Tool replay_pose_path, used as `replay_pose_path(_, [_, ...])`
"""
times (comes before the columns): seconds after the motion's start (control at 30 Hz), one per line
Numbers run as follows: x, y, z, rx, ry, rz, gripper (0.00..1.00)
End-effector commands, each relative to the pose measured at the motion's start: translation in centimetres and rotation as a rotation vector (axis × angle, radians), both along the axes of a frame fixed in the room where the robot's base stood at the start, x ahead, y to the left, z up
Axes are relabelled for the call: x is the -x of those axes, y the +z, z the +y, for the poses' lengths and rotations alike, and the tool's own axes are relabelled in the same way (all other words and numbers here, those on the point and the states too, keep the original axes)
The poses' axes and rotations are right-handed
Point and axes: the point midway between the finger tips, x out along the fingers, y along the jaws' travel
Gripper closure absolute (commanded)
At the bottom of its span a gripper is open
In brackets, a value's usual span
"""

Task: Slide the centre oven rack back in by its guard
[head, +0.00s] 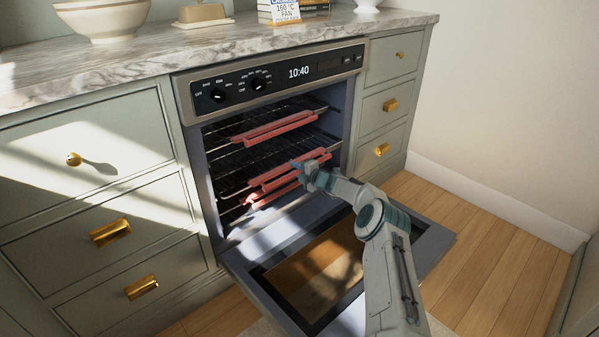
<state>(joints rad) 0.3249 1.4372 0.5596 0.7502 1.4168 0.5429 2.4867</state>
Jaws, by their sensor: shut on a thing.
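The open oven (335,100) has several wire racks, each with a pink-red guard along its front edge. The centre rack's guard (270,176) runs across the middle of the opening, and its rack (245,165) reaches back into the dark cavity. My gripper (303,172) is at the right part of this guard and is shut on it. The fingertips are small and partly hidden by the wrist. The upper guard (275,127) is above, and a lower guard (268,194) shows just below, partly behind my gripper.
The oven door (245,270) is folded down under my arm, with a glass window. Cabinets with brass pulls (110,232) flank the oven on both sides. A marble counter (130,60) above carries a bowl (103,22) and a sign. Wooden floor (490,260) is free at the right.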

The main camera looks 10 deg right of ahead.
Motion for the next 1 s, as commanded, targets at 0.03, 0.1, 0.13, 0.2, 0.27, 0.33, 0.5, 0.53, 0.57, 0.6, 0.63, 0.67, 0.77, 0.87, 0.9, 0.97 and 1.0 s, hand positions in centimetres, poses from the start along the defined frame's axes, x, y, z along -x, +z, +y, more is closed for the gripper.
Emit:
replay_pose_path(0.03, [0.1,-0.5,0.0,0.006,0.000,0.007,1.00])
replay_pose_path(0.1, [0.1,-0.5,0.0,0.006,0.000,0.007,1.00])
replay_pose_path(0.13, [0.1,-0.5,0.0,0.006,0.000,0.007,1.00])
replay_pose_path(0.2, [0.1,-0.5,-0.1,0.007,0.000,0.006,0.70])
replay_pose_path(0.27, [0.1,-0.5,-0.1,0.005,0.000,0.006,0.59])
replay_pose_path(0.33, [0.1,-0.4,0.0,0.004,0.000,0.004,0.59])
replay_pose_path(0.5, [0.1,-0.2,0.1,0.003,0.002,0.003,0.59])
replay_pose_path(0.53, [0.1,-0.2,0.1,0.002,0.002,0.002,0.59])
replay_pose_path(0.57, [0.1,-0.1,0.1,0.002,0.002,0.002,0.59])
replay_pose_path(0.6, [0.2,-0.1,0.0,0.002,0.002,0.002,0.59])
replay_pose_path(0.63, [0.3,0.0,-0.1,0.002,0.002,0.002,0.59])
replay_pose_path(0.67, [0.4,0.0,-0.1,0.001,0.002,0.003,0.59])
replay_pose_path(0.77, [1.0,0.3,-0.7,0.000,-0.001,0.005,0.59])
replay_pose_path(0.87, [1.8,0.5,-1.3,-0.001,-0.001,0.006,0.59])
replay_pose_path(0.9, [2.2,0.7,-1.4,-0.001,0.000,0.004,0.59])
replay_pose_path(0.97, [2.9,0.9,-1.9,0.000,-0.001,0.005,0.59])
replay_pose_path(1.0, [3.4,1.0,-2.3,0.000,-0.001,0.005,0.59])
